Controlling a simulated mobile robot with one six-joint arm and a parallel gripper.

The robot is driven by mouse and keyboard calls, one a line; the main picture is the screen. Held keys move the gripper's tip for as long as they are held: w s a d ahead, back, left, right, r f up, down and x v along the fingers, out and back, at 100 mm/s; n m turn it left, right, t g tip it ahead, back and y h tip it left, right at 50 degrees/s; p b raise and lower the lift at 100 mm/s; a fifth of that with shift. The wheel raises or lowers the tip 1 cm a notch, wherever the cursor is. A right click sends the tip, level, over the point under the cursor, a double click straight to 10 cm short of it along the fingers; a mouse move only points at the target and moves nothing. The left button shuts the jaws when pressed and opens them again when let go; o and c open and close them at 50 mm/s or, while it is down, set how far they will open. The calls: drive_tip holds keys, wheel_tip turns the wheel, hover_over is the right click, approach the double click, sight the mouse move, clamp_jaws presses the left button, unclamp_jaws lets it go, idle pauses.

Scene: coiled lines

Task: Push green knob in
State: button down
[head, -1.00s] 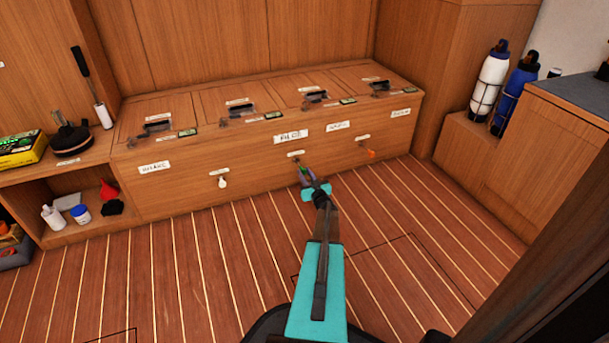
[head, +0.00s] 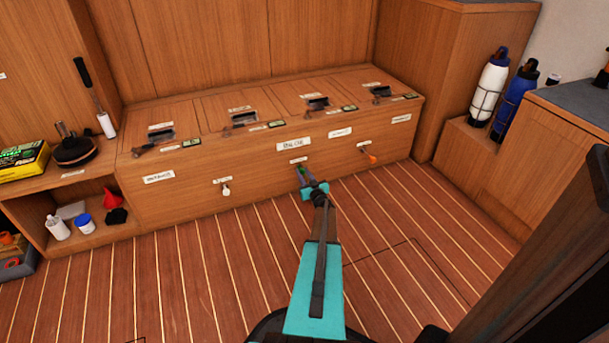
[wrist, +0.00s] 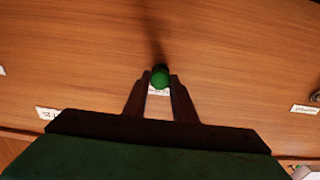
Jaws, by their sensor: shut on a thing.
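The green knob (wrist: 160,76) shows between the tips of my gripper (wrist: 160,88) in the wrist view, in front of the wooden panel. In the head view the green knob (head: 302,172) is a small patch at the end of my gripper (head: 303,178), low on the front of the wooden bench (head: 245,165). My gripper is shut on the knob. A small white label shows behind it in the wrist view. How far the knob stands out from the panel is hard to tell.
A white knob (head: 226,189) is to the left on the same front, and an orange knob (head: 371,158) is to the right. An open shelf with bottles is at the left. The striped floor (head: 190,270) is clear.

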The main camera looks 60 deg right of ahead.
drive_tip(key=c, duration=1.5)
unclamp_jaws()
drive_tip(key=shift+w+d, duration=0.1)
drive_tip(key=shift+w, duration=0.1)
drive_tip(key=shift+s, duration=0.2)
drive_tip(key=shift+s+a+r+p, duration=0.1)
drive_tip(key=shift+s+a+p, duration=0.25)
drive_tip(key=shift+s+a, duration=0.15)
drive_tip(key=shift+p+v, duration=1.9)
drive_tip(key=shift+v, duration=4.2)
